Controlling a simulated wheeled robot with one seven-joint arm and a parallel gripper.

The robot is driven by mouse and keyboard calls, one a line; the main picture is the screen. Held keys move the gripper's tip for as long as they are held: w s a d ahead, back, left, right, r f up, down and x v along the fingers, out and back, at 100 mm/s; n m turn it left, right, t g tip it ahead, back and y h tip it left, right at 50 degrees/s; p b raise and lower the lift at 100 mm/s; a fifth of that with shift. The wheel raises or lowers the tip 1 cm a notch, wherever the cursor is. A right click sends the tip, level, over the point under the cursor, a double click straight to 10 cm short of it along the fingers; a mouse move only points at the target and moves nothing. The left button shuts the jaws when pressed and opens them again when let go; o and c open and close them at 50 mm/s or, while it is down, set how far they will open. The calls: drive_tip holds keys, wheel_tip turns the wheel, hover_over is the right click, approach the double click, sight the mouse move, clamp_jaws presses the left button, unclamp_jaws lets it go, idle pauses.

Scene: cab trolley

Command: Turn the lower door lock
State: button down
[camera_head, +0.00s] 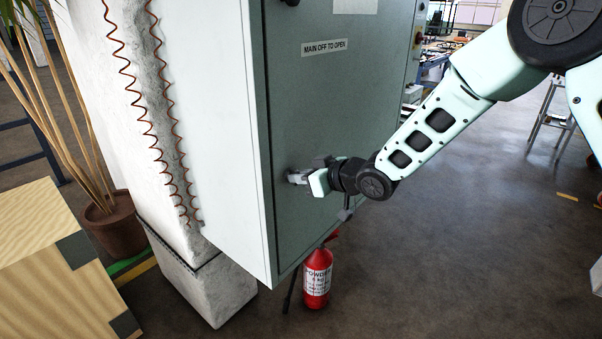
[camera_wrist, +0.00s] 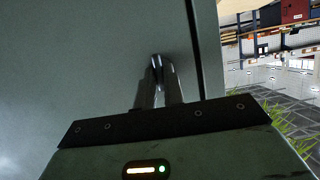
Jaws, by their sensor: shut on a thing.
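The grey-green cabinet door (camera_head: 345,100) carries a label "MAIN OFF TO OPEN". My gripper (camera_head: 297,177) is at the lower left part of this door, with its fingers against the door face. In the wrist view my gripper (camera_wrist: 158,82) has its two metal fingers close together, shut on the small lower door lock (camera_wrist: 156,61). Only a little of the lock shows between the fingertips, and its turn angle cannot be made out. In the head view the lock is mostly hidden by the fingers.
A dark upper lock (camera_head: 291,2) shows at the top edge. A red fire extinguisher (camera_head: 317,277) stands on the floor below the cabinet. A white pillar with coiled cables (camera_head: 150,110), a potted plant (camera_head: 113,225) and a wooden crate (camera_head: 45,265) are at left. Floor at right is open.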

idle(0.3)
drive_tip(key=c, duration=1.5)
unclamp_jaws()
drive_tip(key=b+v, duration=0.1)
drive_tip(key=v, duration=1.6)
drive_tip(key=shift+d+r, duration=0.15)
